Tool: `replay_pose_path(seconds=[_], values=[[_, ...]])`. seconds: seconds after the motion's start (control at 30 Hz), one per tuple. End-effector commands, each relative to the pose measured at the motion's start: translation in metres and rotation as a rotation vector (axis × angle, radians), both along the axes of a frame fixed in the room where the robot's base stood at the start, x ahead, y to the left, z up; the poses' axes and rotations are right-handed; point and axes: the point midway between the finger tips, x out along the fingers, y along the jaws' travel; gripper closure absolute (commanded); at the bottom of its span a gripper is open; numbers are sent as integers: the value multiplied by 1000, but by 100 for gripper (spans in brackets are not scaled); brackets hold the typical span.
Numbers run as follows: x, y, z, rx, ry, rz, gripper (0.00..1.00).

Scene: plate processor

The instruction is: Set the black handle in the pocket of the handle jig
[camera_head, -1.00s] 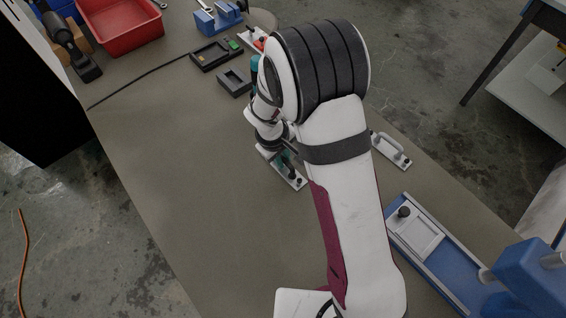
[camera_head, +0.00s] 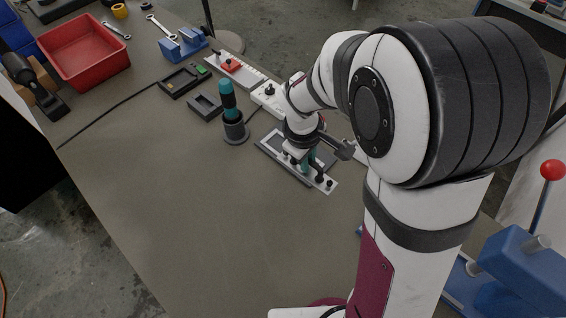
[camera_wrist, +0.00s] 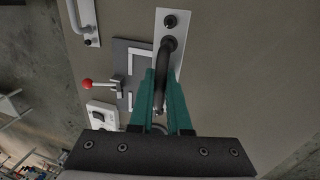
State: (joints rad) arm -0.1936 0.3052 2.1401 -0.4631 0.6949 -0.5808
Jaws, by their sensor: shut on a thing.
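My gripper (camera_wrist: 162,108) is shut on the black handle (camera_wrist: 168,58), a dark bow on a pale plate with a dark knob at its end. In the head view the gripper (camera_head: 308,168) and the plate's near end (camera_head: 326,185) show at the right edge of the handle jig. The handle jig (camera_wrist: 122,55) is a dark grey plate with white corner strips; in the head view its frame (camera_head: 268,153) lies partly behind my gripper. The handle's plate overlaps the jig's right side in the wrist view. Its height above the jig I cannot tell.
A red-knobbed clamp (camera_wrist: 88,85) stands at the jig's left in the wrist view, near a pale handle (camera_wrist: 88,25). A teal-gripped tool (camera_head: 228,100) stands in a dark holder left of the jig. The bench in front is clear.

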Motion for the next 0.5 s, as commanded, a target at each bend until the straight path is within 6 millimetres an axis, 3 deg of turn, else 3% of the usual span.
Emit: replay_pose_path(seconds=[0.13,0.4,0.5], values=[[21,-3,5,-1,-1,-6,100],[102,21,-2,2,1,-28,100],[112,25,-5,4,2,-31,100]])
